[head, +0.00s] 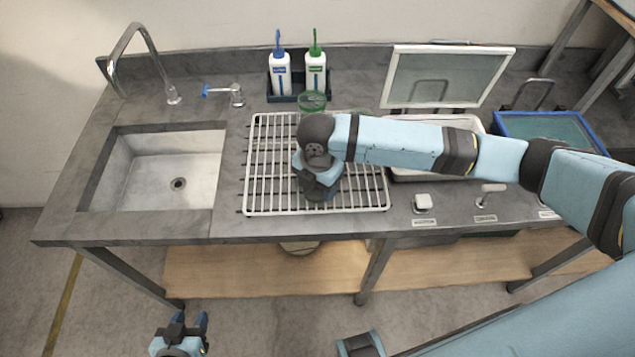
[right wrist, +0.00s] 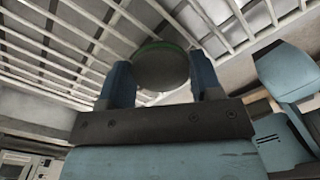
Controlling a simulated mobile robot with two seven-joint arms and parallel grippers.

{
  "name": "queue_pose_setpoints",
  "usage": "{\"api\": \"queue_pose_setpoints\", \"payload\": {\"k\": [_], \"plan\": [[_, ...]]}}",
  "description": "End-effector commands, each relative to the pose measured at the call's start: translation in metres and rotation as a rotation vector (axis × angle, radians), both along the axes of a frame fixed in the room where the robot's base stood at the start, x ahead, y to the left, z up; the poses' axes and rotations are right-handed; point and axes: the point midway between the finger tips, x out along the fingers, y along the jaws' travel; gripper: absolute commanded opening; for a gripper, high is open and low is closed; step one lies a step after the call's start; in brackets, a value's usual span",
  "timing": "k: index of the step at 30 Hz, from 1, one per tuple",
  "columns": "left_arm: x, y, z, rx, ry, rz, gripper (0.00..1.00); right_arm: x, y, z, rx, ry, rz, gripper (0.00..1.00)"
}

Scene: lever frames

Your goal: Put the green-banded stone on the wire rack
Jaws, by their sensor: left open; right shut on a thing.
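The green-banded stone (right wrist: 160,68) is grey and round, with a green band along its top edge in the right wrist view. My right gripper (right wrist: 162,80) is shut on it, with one blue finger on each side. In the head view my right gripper (head: 319,194) points down over the middle of the white wire rack (head: 268,170), and the arm and hand hide most of the stone. The rack's bars (right wrist: 75,45) show close to the stone in the right wrist view; I cannot tell whether they touch. My left gripper (head: 186,326) is open and empty, low in front of the counter.
A sink (head: 160,178) lies left of the rack. Two bottles (head: 298,75) stand behind it, near a green-rimmed round thing (head: 312,100). A framed panel (head: 447,76), a blue-rimmed tray (head: 548,127) and small labelled controls (head: 423,203) are to the right.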

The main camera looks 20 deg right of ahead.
Motion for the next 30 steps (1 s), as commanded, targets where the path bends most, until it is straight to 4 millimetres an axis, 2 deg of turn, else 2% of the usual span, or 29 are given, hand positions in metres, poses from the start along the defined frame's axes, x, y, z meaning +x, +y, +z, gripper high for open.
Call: {"api": "queue_pose_setpoints", "payload": {"k": [5,6,9,17,20,23,30], "plan": [[0.0,0.0,0.001,0.0,0.0,0.0,0.43,0.0,0.0,-0.003,-0.001,0.001,0.0,0.34],[0.0,0.0,0.001,0.0,0.0,0.0,0.43,0.0,0.0,-0.003,-0.001,0.001,0.0,0.66],[0.0,0.0,0.001,0.0,-0.001,0.0,0.43,0.0,0.0,-0.003,-0.001,0.001,0.0,0.84],[0.001,0.0,0.002,-0.001,-0.003,0.0,0.43,0.0,0.0,-0.002,0.0,0.0,0.0,0.84],[0.001,0.0,0.002,-0.001,-0.004,0.0,0.43,0.0,0.0,0.005,0.002,-0.001,0.0,0.84],[0.001,0.0,0.002,-0.001,-0.005,0.0,0.43,0.001,0.0,0.02,0.002,-0.003,0.0,0.84],[0.001,0.0,0.0,-0.001,-0.005,0.0,0.43,0.001,0.001,0.072,0.002,-0.004,0.001,0.84]]}}
